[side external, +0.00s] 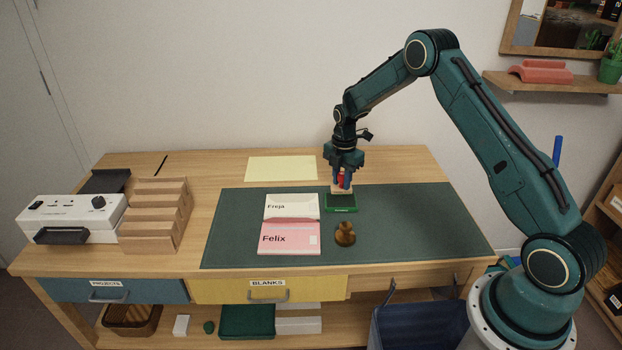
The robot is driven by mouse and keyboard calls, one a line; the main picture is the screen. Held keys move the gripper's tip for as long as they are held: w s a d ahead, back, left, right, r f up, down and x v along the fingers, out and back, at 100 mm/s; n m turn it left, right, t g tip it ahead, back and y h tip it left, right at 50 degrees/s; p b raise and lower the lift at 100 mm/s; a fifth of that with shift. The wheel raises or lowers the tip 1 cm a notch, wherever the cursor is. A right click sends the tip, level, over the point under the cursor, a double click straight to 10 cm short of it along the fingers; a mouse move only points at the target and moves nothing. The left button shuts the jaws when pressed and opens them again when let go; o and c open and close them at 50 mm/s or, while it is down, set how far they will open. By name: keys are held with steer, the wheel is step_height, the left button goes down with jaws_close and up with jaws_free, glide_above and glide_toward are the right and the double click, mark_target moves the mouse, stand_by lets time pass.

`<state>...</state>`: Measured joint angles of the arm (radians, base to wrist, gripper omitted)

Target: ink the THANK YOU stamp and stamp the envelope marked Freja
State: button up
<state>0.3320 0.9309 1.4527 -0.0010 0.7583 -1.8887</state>
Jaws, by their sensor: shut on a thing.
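My gripper (343,182) is shut on a stamp with a red handle and a pale wooden block (342,190). The stamp is upright, at the green ink pad (342,208); I cannot tell whether its face touches the pad. Its lettering is not visible. The white envelope marked Freja (292,212) lies on the dark green mat (420,225), left of the pad. A pink envelope marked Felix (285,246) lies directly in front of it, at its near edge. A brown, rounded object (345,234), perhaps another stamp, stands right of the Felix envelope.
A pale yellow sheet (282,168) lies behind the mat. A wooden stepped organizer (155,220) and a white device (72,217) stand at the left. The mat's right part is clear. Drawers marked PROJECTS (140,290) and BLANKS (220,290) are below the desktop.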

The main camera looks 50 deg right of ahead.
steer(key=shift+r, duration=2)
steer(key=shift+w+a, duration=0.1)
glide_above(281, 214)
steer(key=shift+w+f, duration=0.1)
steer(key=shift+f, duration=0.3)
steer(key=shift+f, duration=0.1)
steer(key=shift+f, duration=2.85)
steer(key=shift+f, duration=0.6)
step_height(281, 214, up, 7)
stand_by(0.3)
stand_by(0.5)
